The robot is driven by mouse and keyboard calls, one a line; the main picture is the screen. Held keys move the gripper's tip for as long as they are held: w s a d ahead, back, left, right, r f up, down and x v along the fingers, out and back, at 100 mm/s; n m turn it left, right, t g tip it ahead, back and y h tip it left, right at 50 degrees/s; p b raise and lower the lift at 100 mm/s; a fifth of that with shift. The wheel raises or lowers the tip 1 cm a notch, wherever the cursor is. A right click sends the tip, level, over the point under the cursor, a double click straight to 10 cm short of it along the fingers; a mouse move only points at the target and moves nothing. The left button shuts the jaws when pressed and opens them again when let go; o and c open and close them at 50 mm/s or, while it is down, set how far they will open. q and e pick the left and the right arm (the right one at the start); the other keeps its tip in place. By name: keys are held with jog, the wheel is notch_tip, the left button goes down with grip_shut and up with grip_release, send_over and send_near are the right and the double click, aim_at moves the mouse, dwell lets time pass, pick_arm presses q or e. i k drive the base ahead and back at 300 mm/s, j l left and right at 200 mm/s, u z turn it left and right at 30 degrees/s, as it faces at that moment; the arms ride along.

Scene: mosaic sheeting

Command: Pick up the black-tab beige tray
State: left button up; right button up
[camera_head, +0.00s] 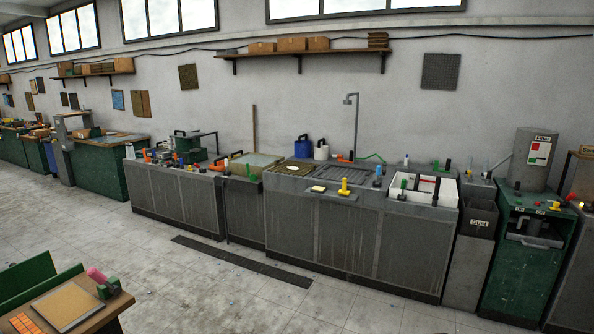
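I cannot pick out a black-tab beige tray for certain. A flat beige square (69,306) lies on the wooden table at the bottom left, and no black tab can be made out on it. A flat olive-beige piece (292,168) lies on the grey counter in the middle. A white basin (448,192) is set into the counter at the right, with small green and black items at it. Neither of my grippers is in view.
A long grey counter (320,225) runs along the wall, with a dark floor grate (240,262) before it. A green cabinet (525,262) and a Dust bin (475,265) stand at the right.

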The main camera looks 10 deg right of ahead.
aim_at(290, 167)
jog(key=i+z, duration=0.15)
jog(key=i, duration=2.95)
jog(key=l+z, duration=0.05)
jog(key=l, duration=0.05)
